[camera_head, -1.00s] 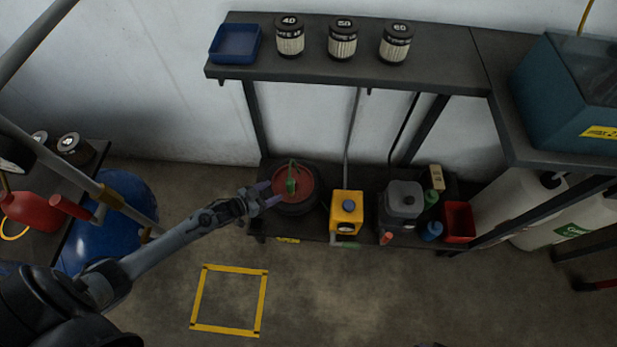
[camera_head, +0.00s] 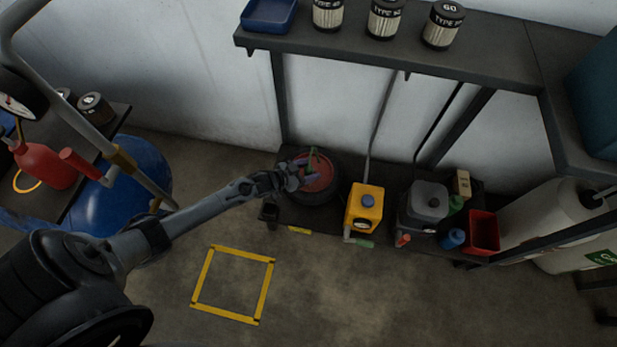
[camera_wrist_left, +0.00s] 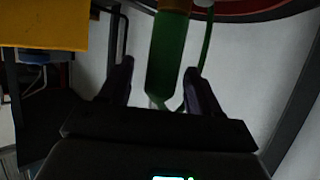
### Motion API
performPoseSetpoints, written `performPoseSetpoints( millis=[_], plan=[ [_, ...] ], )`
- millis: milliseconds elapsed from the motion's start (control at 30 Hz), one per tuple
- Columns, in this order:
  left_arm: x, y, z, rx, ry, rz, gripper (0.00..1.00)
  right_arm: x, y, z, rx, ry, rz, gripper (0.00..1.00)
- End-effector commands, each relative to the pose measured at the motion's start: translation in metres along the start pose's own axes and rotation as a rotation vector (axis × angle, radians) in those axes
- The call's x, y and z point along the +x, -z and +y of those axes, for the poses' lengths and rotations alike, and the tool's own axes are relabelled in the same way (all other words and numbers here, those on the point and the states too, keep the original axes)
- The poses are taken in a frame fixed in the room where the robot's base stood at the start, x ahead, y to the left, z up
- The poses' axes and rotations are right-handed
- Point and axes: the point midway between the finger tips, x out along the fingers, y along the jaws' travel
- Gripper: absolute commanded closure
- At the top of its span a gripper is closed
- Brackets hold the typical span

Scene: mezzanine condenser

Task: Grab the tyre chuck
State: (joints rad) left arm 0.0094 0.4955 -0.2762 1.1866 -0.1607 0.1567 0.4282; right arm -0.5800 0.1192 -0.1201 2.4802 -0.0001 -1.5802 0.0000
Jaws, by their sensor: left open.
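The green tool that looks like the tyre chuck (camera_head: 313,154) is at the round red-topped dark container (camera_head: 321,180) on the low shelf. My left gripper (camera_head: 298,174) is open at this green tool in the head view. In the left wrist view the green body (camera_wrist_left: 168,50) stands between the two open fingers of my left gripper (camera_wrist_left: 158,68), with gaps on both sides. A thinner green part shows beside it near the right finger. The upper end of the tool is cut off by the frame edge. My right gripper is not in view.
A yellow can (camera_head: 364,210) stands right of the container, then a grey can (camera_head: 427,204) and a red bin (camera_head: 482,232). The workbench (camera_head: 470,65) with several filters overhangs behind. A blue tank (camera_head: 132,185) is at left. The floor inside the yellow square (camera_head: 232,285) is clear.

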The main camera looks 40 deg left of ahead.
Motion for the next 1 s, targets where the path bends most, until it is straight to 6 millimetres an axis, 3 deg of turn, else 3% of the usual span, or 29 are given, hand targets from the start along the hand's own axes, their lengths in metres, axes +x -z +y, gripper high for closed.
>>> performPoseSetpoints(
  millis=[133,467,867,1000],
  plan=[
    [0.017,-0.002,-0.001,0.0,0.001,0.002,0.37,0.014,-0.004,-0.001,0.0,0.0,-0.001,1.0],
    [0.02,0.001,-0.001,0.0,0.001,0.0,0.37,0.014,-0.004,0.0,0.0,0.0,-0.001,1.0],
    [0.02,0.001,-0.001,0.0,0.001,0.0,0.97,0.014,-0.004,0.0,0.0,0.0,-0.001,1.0],
    [0.02,0.001,-0.001,0.0,0.001,0.001,1.0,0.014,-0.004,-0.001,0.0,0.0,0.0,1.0]
  ],
)
